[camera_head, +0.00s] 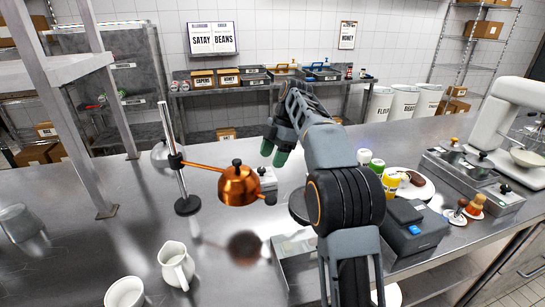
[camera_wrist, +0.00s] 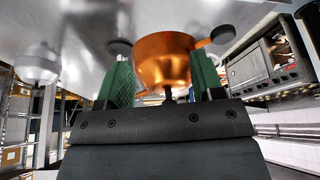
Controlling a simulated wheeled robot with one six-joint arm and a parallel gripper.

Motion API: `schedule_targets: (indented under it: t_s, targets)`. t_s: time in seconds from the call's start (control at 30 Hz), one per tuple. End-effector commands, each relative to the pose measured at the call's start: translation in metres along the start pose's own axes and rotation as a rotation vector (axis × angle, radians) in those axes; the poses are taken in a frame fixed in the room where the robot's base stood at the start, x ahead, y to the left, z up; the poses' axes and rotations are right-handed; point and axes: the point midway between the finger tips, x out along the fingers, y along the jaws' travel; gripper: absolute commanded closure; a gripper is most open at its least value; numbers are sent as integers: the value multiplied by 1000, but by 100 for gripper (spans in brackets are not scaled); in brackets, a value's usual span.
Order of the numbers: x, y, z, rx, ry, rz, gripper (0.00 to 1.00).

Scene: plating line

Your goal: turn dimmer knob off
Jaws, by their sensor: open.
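A heat lamp with a copper shade (camera_head: 238,187) hangs on a copper arm from an upright stand (camera_head: 181,180) on the steel counter. In the wrist view, the copper shade (camera_wrist: 163,62) shows beyond and between the green fingers of my gripper (camera_wrist: 162,80).
A white jug (camera_head: 176,265) and a cup (camera_head: 125,292) stand at the front left. Coloured-cap bottles (camera_head: 377,168), a plate with food (camera_head: 418,184) and a dark device (camera_head: 413,228) are to the right of my arm. Counter left of the lamp stand is mostly clear.

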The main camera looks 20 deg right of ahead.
Motion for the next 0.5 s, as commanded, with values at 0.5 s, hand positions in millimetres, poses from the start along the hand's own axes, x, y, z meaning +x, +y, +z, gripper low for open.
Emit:
schedule_targets:
  t_s: [0.5]
  targets:
    - [-33,-8,13,56,9,4,41]
